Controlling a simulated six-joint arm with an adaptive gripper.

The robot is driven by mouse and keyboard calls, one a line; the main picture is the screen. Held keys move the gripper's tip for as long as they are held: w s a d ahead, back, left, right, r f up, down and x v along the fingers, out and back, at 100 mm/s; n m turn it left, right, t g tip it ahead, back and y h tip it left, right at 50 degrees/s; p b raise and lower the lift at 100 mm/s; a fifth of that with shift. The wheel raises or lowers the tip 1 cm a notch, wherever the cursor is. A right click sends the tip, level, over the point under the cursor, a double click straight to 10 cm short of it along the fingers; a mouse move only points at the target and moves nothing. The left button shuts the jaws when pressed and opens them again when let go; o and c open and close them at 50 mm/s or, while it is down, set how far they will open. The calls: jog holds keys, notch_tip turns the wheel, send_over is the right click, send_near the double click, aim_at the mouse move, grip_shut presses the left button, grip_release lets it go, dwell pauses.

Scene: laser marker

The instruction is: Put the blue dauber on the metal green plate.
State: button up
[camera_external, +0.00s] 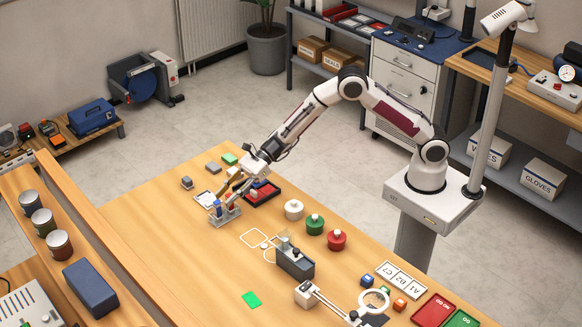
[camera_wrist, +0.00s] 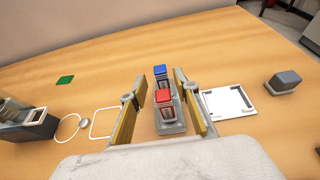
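The blue dauber (camera_wrist: 160,74) stands in a grey metal holder (camera_wrist: 177,124), with a red dauber (camera_wrist: 165,100) beside it, nearer the wrist camera. The blue dauber also shows in the external view (camera_external: 217,206). My gripper (camera_wrist: 160,86) is open, pointing down over the holder. Its fingers are on either side of the daubers, with visible gaps; I cannot tell their exact height. A flat green plate (camera_external: 251,300) lies bare on the table's front part, and it also shows at the upper left of the wrist view (camera_wrist: 65,80).
A white square frame (camera_wrist: 228,102) and grey block (camera_wrist: 284,83) lie beside the holder. Table around the green plate is clear.

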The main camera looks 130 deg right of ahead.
jog(key=shift+v, duration=1.45)
jog(key=s+a+r+n+g+y, duration=0.15)
jog(key=a+r+n, duration=0.3)
jog(key=a, duration=0.45)
jog(key=a+r+n+y, duration=0.3)
jog(key=a+r+n, duration=0.15)
jog(key=a, duration=0.35)
jog(key=s+a+r+n+g+y, duration=0.1)
jog(key=s+a+r+n+g, duration=0.15)
jog(key=s+a+n, duration=0.4)
jog(key=s+a+r+n+g, duration=0.2)
jog(key=s+a+r+n, duration=0.1)
jog(key=a, duration=0.7)
jog(key=s+a+r+n+g+h, duration=0.1)
jog(key=s+a+n, duration=0.3)
jog(key=s, duration=0.4)
jog(key=s+a+n+g, duration=0.1)
jog(key=s+a+n, duration=0.35)
jog(key=s, duration=0.25)
jog(key=s+d+n+h, duration=0.2)
jog(key=s+n, duration=0.2)
jog(key=s, duration=0.2)
jog(key=s+d+n+h, duration=0.2)
jog(key=s+n, duration=0.3)
jog(key=s, duration=0.2)
jog(key=shift+s+f, duration=0.15)
jog(key=shift+f, duration=0.35)
